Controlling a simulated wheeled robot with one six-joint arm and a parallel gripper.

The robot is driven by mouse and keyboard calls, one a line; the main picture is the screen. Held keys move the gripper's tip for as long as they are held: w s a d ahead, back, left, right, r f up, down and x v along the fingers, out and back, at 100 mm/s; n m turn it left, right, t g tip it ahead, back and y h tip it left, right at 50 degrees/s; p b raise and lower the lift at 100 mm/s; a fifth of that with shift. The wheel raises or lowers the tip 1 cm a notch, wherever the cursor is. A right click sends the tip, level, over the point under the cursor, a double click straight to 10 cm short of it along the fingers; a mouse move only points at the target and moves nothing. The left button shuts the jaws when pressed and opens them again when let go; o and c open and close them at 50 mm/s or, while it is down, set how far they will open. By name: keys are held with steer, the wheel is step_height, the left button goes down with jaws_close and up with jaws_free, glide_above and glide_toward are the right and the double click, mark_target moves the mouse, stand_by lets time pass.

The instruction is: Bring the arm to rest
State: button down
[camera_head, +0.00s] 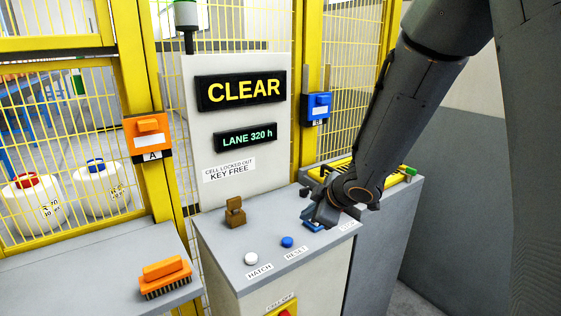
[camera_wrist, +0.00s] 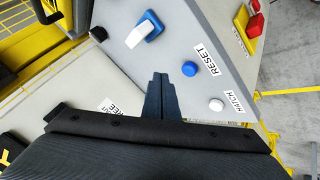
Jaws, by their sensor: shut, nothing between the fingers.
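My gripper (camera_head: 322,212) is above the right part of a grey console top (camera_head: 215,240), at the end of my arm, which comes down from the upper right. In the wrist view its dark fingers (camera_wrist: 159,80) are together with nothing between them. A blue piece with a white handle (camera_wrist: 148,30) is on the console, apart from the fingertips in that view. A blue piece (camera_head: 313,225) shows just under my gripper in the head view, partly hidden by it.
The console has a blue RESET button (camera_head: 287,242), a white HATCH button (camera_head: 251,258) and a brown block (camera_head: 235,212). Behind stands a panel reading CLEAR (camera_head: 240,90), with yellow mesh fencing (camera_head: 60,130). An orange brush-like piece (camera_head: 165,276) lies on the left ledge.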

steer(key=s+d+m+h, duration=0.3)
steer(key=s+d+m, duration=0.15)
steer(key=d, duration=0.35)
steer(key=s+d+f+m+g+b, duration=0.1)
steer(key=s+f+m+g, duration=0.1)
steer(key=s+m, duration=0.3)
steer(key=s+d+f+m+g+h+b, duration=0.1)
steer(key=s+m+g, duration=0.3)
steer(key=s, duration=0.8)
steer(key=shift+s+d+f+m, duration=0.25)
steer(key=shift+d+f+m, duration=0.2)
steer(key=shift+d+m, duration=0.3)
